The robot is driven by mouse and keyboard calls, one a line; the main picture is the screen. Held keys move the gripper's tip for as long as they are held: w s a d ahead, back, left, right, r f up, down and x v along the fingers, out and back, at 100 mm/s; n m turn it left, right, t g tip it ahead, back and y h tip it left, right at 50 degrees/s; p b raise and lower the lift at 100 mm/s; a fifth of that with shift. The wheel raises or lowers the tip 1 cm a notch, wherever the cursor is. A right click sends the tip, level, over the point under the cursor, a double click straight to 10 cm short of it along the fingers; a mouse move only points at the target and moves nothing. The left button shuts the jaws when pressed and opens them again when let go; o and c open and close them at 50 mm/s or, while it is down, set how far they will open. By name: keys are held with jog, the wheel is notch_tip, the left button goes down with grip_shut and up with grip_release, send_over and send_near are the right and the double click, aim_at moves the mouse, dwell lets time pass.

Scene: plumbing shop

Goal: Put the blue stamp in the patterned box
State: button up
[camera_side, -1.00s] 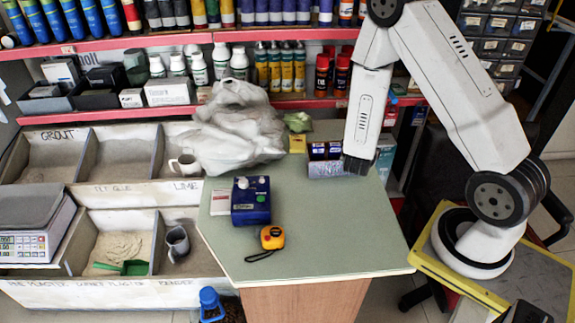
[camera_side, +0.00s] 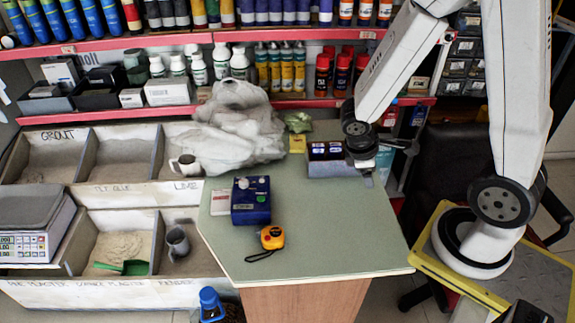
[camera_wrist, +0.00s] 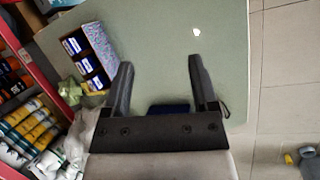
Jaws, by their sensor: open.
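The patterned box (camera_side: 331,170) stands on the green tabletop near the back right. Its speckled blue-grey side shows in the wrist view (camera_wrist: 98,42). It holds several pieces with blue and white faces (camera_wrist: 83,66); I cannot tell whether one is the blue stamp. A larger blue block (camera_side: 250,202) with a pale knob stands apart on the table's left; part of it shows in the wrist view (camera_wrist: 169,108). My gripper (camera_side: 366,176) is beside the box's right end. In the wrist view my gripper (camera_wrist: 158,64) is open, with bare table between its fingertips.
A yellow-orange tape measure (camera_side: 272,238) lies in front of the blue block. A white plastic bag (camera_side: 235,128) fills the back left of the table, with a yellow item (camera_side: 297,144) near the box. Shelves of bottles stand behind. The front right of the table is clear.

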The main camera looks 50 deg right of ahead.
jog(key=w+a+r+m+t+y, duration=0.3)
jog(key=a+r+m+t+y, duration=0.1)
jog(key=a, duration=0.4)
jog(key=shift+w+a+r+m, duration=0.35)
jog(key=shift+r+m, duration=0.1)
jog(key=shift+m, duration=0.65)
